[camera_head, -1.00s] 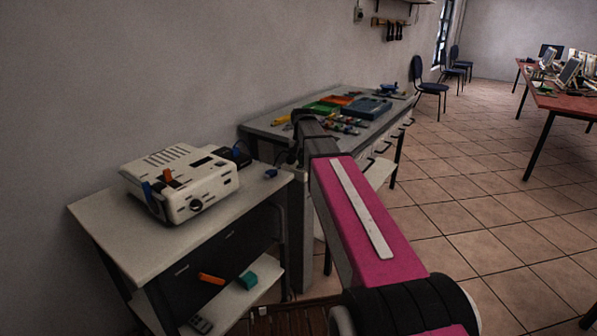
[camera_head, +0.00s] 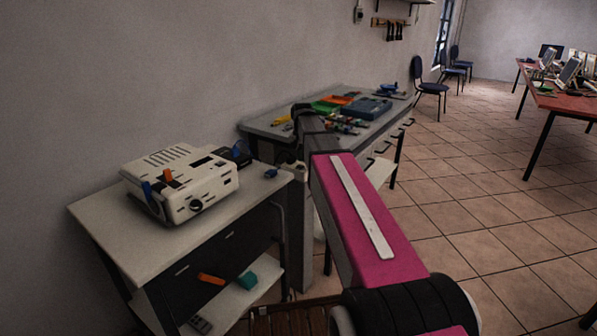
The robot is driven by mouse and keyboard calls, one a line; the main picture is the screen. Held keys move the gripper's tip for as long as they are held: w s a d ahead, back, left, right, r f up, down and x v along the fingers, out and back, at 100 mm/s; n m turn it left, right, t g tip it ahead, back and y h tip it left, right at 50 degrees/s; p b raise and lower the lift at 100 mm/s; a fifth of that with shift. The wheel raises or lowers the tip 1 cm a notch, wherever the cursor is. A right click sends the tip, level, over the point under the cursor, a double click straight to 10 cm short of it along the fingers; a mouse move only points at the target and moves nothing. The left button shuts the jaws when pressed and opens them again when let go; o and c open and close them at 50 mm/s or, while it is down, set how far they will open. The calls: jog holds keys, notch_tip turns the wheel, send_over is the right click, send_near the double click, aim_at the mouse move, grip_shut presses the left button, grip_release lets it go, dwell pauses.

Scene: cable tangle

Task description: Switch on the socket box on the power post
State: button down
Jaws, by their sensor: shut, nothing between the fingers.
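A grey upright post (camera_head: 299,235) stands between the white-topped cabinet and the long bench, partly hidden by my pink arm. I cannot make out a socket box or its switch on it. A small pale part (camera_head: 294,168) shows at the top of the post, beside my arm; I cannot tell what it is. My arm reaches forward and its dark far end bends down over the front of the long bench. My gripper is hidden behind the arm.
A white projector-like device (camera_head: 180,183) stands on the white-topped cabinet (camera_head: 115,225). The long bench (camera_head: 265,128) behind holds trays and small tools. A low wooden slatted thing (camera_head: 290,320) is at the bottom. Tiled floor (camera_head: 480,220) is clear at right.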

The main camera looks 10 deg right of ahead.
aim_at(302, 166)
jog(key=shift+r, duration=2.3)
